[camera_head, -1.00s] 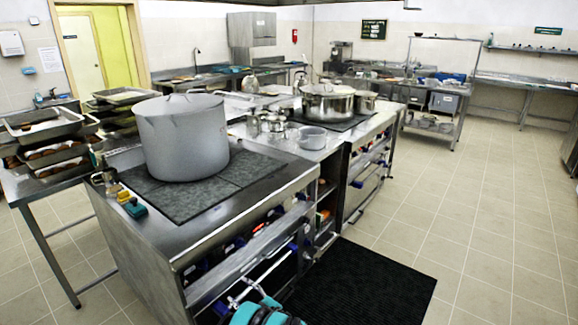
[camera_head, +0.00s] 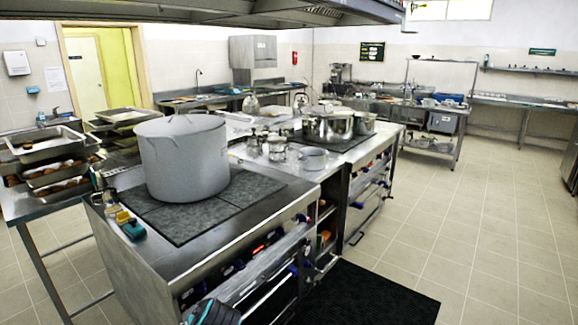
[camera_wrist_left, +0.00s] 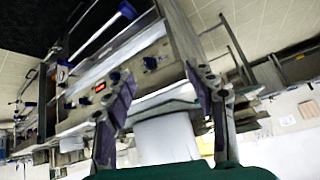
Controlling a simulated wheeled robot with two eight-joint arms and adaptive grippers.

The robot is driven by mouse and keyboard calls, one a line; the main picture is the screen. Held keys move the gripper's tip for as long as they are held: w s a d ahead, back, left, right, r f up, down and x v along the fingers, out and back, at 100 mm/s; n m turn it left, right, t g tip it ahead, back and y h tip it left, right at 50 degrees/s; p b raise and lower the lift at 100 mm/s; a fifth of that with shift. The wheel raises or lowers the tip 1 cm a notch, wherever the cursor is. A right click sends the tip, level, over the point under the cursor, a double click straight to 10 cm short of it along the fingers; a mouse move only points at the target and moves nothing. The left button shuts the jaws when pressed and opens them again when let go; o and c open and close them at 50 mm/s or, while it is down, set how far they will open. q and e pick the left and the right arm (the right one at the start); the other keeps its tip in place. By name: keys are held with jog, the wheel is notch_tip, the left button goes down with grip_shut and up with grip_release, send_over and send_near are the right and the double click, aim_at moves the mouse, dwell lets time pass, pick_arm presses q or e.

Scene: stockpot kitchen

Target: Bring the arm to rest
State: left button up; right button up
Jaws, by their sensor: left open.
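My left gripper (camera_wrist_left: 160,82) shows in the left wrist view with its two fingers spread apart and nothing held between them. In the head view only a teal and dark part of my arm shows at the bottom edge, in front of the stove; the fingers cannot be made out there. A large grey lidded stockpot (camera_head: 183,160) stands upright on the dark cooktop, apart from my arm. A pale shape that looks like the pot shows beyond the fingers in the wrist view. My right gripper is not in view.
The steel stove island (camera_head: 160,262) has knobs and rails on its front. A smaller pot (camera_head: 328,126) stands farther back. Stacked trays (camera_head: 50,150) fill the left table. An extractor hood (camera_head: 230,12) hangs above. A black mat (camera_head: 365,295) and open tiled floor lie right.

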pick_arm(q)
jog(key=s+d+m+h, duration=0.2)
jog(key=s, duration=0.6)
jog(key=s+d+m+h, duration=0.2)
jog(key=s+m, duration=0.1)
jog(key=s, duration=0.6)
jog(key=shift+s+d+h, duration=0.15)
jog(key=shift+h, duration=0.25)
